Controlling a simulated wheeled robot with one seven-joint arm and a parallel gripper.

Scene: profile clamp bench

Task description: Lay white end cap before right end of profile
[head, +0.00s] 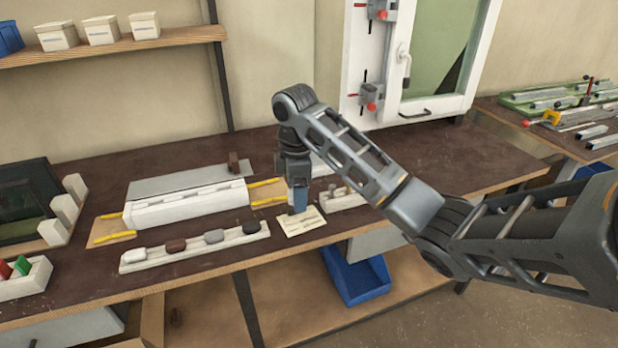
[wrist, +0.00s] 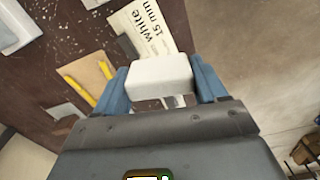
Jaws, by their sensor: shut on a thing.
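My gripper (wrist: 163,82) has its blue fingers shut on a white end cap (wrist: 160,74), a rounded block, in the wrist view. In the head view my gripper (head: 298,208) points down just above a paper card (head: 303,223); the cap is not clearly visible there. The card reads "white 15 mm" in the wrist view (wrist: 137,26). The white profile (head: 190,206) lies on the bench to the left of my gripper. A board with yellow strips (head: 268,192) lies at its right end, between it and my gripper.
A white rack (head: 190,255) with several end caps in different colours stands in front of the profile. Another white holder (head: 342,201) stands right of my gripper. A window frame (head: 352,60) stands behind. A blue bin (head: 358,280) sits below the bench edge.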

